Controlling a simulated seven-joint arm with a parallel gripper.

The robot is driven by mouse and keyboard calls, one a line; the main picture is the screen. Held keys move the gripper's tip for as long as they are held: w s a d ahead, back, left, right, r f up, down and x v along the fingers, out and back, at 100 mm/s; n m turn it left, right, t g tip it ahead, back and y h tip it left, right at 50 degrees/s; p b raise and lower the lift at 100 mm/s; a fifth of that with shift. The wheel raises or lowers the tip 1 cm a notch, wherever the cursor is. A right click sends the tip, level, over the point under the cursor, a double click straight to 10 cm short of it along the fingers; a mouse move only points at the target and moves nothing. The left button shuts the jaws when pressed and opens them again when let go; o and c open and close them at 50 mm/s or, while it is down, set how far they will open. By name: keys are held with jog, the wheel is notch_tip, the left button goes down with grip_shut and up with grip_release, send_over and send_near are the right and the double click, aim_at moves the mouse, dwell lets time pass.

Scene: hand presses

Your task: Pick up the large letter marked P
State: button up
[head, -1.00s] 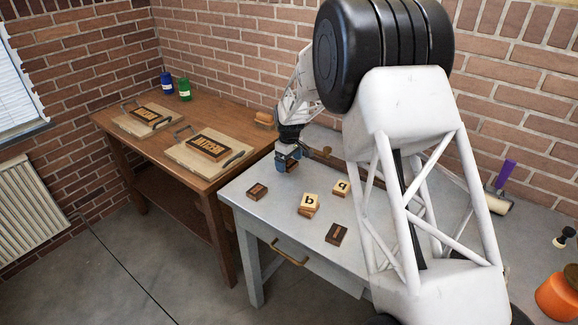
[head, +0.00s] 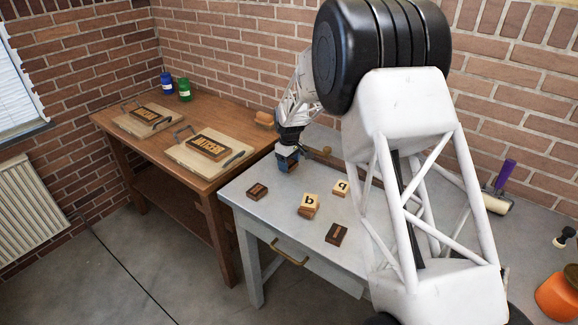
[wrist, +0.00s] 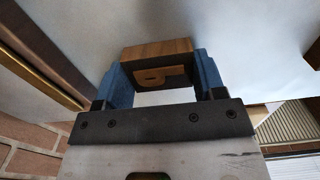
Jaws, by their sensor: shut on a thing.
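My gripper (wrist: 155,82) has blue fingers, which are shut on the two ends of a wooden letter block (wrist: 157,50) in the wrist view. The block shows a brown wood side and a lighter raised letter that looks like a P, partly in shadow. In the head view my gripper (head: 287,158) is at the back left of the grey metal table (head: 270,215). The held block is mostly hidden there by the fingers. I cannot tell exactly how far it is from the tabletop.
Two pale letter blocks (head: 310,201) (head: 341,187) and two dark ones (head: 257,191) (head: 336,233) lie on the grey table. A wooden table (head: 160,140) at left bears two boards with printing frames (head: 209,145). Blue (head: 167,82) and green (head: 184,90) cans stand behind them.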

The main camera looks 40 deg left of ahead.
jog(key=shift+r, duration=0.1)
jog(key=shift+c, duration=0.2)
notch_tip(320, 180, up, 10)
dwell(0.7)
